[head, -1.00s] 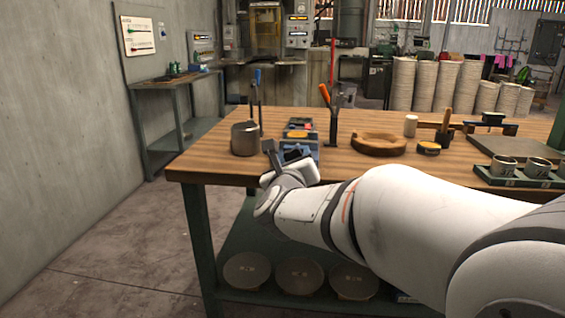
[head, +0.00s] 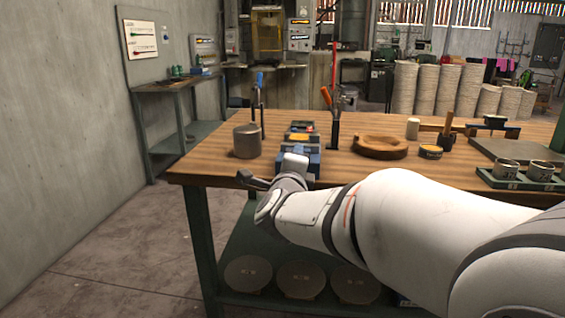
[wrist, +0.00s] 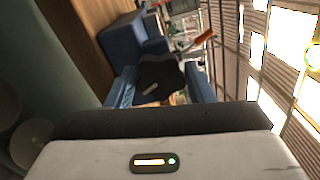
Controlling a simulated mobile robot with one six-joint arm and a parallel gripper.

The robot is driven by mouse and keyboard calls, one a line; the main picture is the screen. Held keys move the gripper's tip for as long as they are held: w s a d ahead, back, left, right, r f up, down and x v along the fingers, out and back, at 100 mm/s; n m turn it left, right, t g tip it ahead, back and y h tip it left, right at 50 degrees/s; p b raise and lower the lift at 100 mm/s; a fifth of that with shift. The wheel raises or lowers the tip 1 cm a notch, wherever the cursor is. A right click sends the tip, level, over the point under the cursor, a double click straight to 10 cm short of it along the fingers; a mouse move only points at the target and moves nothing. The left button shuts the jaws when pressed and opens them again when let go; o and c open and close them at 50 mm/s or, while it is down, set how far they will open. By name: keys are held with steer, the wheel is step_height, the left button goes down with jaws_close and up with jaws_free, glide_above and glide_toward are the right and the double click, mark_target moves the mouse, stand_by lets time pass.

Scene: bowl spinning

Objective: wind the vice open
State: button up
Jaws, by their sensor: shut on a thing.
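The blue vice (head: 312,156) stands at the bench's front edge in the head view, partly hidden behind my wrist. Its blue body (wrist: 132,42) also shows at the upper left of the wrist view. My gripper (wrist: 161,88) has its two blue fingers on either side of a dark, lobed knob (wrist: 165,72), which looks like the vice's handle. The gripper is shut on this knob. In the head view my gripper (head: 270,183) is at the bench's front edge, rolled to the left; the knob cannot be made out there.
A grey metal pot (head: 247,141) stands left of the vice. An upright tool with an orange handle (head: 326,97) and a round wooden ring (head: 380,147) are to its right. A green tray with several cups (head: 520,178) is far right. Floor left of the bench is clear.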

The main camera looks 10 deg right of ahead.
steer(key=shift+s+d+f+n+p, duration=0.1)
steer(key=shift+n+p, duration=3.45)
steer(key=shift+n, duration=4.2)
steer(key=shift+d+f+n+p, duration=0.1)
steer(key=shift+n+p, duration=3.4)
steer(key=shift+n, duration=4.25)
steer(key=o, duration=1)
steer(key=shift+c, duration=0.2)
steer(key=shift+r, duration=0.1)
